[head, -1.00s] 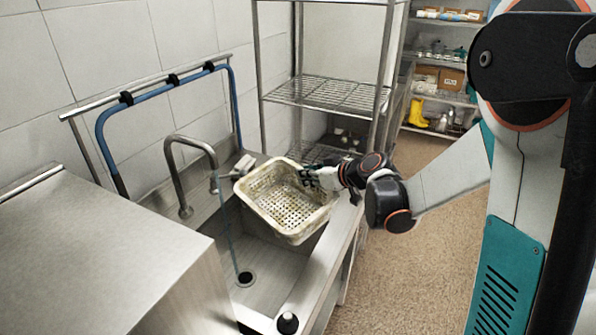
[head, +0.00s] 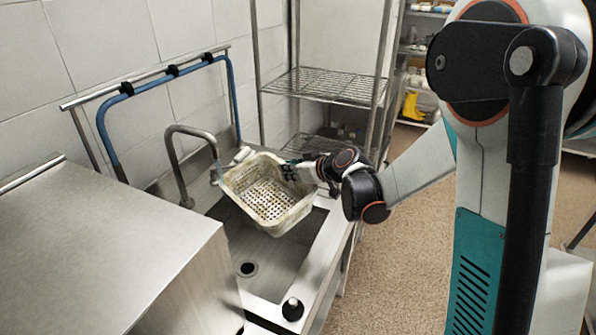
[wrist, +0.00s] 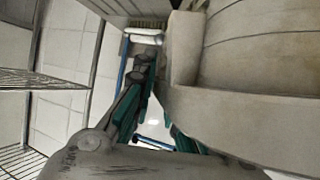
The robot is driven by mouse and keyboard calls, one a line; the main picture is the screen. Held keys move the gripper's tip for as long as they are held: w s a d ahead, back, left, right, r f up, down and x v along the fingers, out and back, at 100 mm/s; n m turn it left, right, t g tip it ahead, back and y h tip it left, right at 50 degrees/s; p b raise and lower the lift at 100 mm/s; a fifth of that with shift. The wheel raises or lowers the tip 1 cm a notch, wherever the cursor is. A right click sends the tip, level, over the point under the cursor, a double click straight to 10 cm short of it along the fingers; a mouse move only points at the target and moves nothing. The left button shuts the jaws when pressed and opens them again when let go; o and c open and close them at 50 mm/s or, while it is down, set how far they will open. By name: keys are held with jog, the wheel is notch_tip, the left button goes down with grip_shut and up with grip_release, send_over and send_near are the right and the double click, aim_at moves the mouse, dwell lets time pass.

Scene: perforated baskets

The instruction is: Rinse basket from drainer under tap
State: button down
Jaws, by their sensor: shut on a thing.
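A cream perforated basket (head: 268,197), stained brownish, hangs tilted over the sink (head: 262,268), with its open side showing to the head view. My gripper (head: 297,170) is shut on the basket's right rim. In the wrist view the basket wall (wrist: 245,110) fills the right side, beside the green fingers of my gripper (wrist: 155,125). The curved metal tap (head: 180,150) stands at the basket's left. The tap's outlet is close to the basket's left rim. Whether water is falling into the basket is hard to tell.
A steel wire rack (head: 325,86) stands behind the sink. A blue hose (head: 150,87) hangs on a wall rail. A steel cabinet (head: 110,250) is at the left front. A dark bottle (head: 292,309) stands on the sink's front edge. The floor (head: 400,240) at the right is clear.

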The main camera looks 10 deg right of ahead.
aim_at(257, 165)
jog(key=w+a, duration=0.1)
jog(key=a, duration=0.1)
jog(key=w+a+f, duration=0.1)
jog(key=shift+w+a+f+b, duration=0.15)
jog(key=shift+w+a+b, duration=0.2)
jog(key=shift+w, duration=0.05)
jog(key=shift+w+a, duration=0.85)
jog(key=shift+a, duration=0.25)
jog(key=shift+w+a, duration=0.85)
jog(key=shift+a, duration=0.2)
dwell(5.1)
